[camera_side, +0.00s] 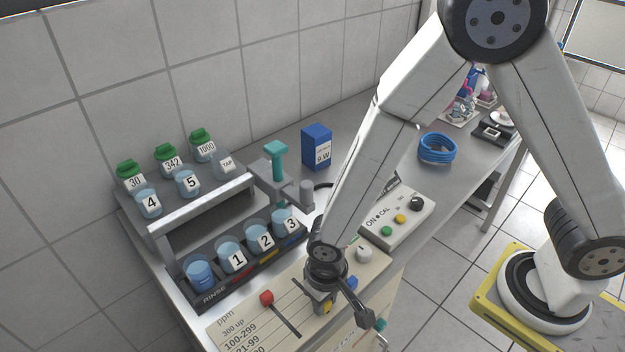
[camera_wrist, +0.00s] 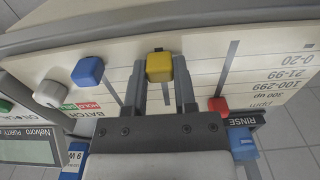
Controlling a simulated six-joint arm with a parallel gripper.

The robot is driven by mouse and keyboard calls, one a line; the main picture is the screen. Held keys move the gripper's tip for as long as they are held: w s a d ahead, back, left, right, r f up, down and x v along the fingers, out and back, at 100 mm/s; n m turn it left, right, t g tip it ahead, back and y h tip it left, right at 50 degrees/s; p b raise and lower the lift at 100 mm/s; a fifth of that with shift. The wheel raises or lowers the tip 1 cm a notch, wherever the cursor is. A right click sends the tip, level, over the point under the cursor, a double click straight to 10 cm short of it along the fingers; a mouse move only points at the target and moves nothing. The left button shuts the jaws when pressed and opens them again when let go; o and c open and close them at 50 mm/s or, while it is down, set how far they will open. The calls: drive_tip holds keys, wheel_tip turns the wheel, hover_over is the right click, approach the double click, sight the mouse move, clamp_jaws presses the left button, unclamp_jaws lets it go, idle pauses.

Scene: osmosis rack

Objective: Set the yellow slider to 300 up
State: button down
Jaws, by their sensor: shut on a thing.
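The yellow slider (camera_wrist: 159,67) is a small block on the panel (camera_side: 255,325), between my gripper's fingers (camera_wrist: 159,78) in the wrist view. My gripper is shut on it. The "300 up" label (camera_wrist: 271,96) is toward the rack side of the panel.
The red slider (camera_wrist: 218,104) stands near the 300 up level on one side, and the blue slider (camera_wrist: 88,72) on the other side. A white knob (camera_wrist: 49,93) is beyond the blue one. The RINSE rack (camera_side: 208,296) with numbered beakers stands behind the panel.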

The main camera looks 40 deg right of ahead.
sight(293, 279)
drive_tip(key=w, duration=0.9)
drive_tip(key=shift+c, duration=2)
unclamp_jaws()
drive_tip(key=shift+r, duration=0.15)
wheel_tip(293, 279, up, 8)
drive_tip(key=shift+f, duration=0.2)
